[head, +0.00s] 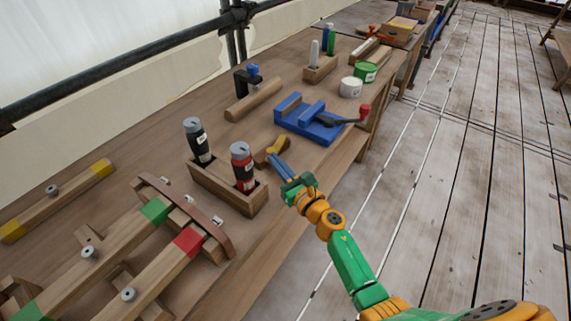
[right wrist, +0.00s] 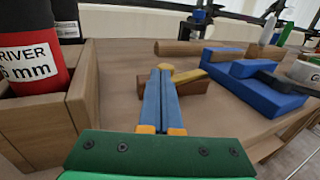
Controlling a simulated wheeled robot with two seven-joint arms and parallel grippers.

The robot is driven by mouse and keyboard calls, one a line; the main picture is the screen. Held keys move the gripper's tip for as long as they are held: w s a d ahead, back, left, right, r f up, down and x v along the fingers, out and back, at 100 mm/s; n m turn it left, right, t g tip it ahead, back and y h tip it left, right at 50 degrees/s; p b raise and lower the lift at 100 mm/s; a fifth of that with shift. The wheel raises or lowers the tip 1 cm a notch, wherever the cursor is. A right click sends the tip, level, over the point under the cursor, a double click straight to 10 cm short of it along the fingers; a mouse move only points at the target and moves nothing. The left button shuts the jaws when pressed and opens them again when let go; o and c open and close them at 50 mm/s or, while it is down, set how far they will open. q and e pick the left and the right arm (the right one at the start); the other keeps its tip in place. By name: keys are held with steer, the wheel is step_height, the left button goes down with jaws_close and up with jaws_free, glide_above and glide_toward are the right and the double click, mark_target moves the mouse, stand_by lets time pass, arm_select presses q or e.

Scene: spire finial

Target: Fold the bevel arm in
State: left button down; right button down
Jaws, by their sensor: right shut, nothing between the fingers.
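The bevel lies on the workbench just beyond my right gripper. Its yellow arm (head: 278,146) stands out at an angle from its brown wooden stock (head: 262,159). In the right wrist view the yellow arm (right wrist: 188,75) shows above the wooden stock (right wrist: 194,87), just past the fingertips. My right gripper (head: 273,157) has its blue fingers shut together with nothing between them. The fingertips (right wrist: 160,69) are close to the bevel and hide part of it; I cannot tell whether they touch it. My left gripper is not in view.
A wooden box (head: 224,190) with a black and a red driver stands left of the gripper. A blue vise (head: 309,121) with a red-knobbed handle is beyond the bevel. A wooden frame with green and red blocks (head: 187,240) fills the near left bench.

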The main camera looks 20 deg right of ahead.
steer(key=shift+w+a+b, duration=0.15)
steer(key=shift+w+a, duration=0.2)
steer(key=shift+a, duration=0.25)
steer(key=shift+w+a+b, duration=0.15)
steer(key=shift+w+a, duration=0.2)
steer(key=shift+a, duration=0.25)
steer(key=shift+d, duration=0.1)
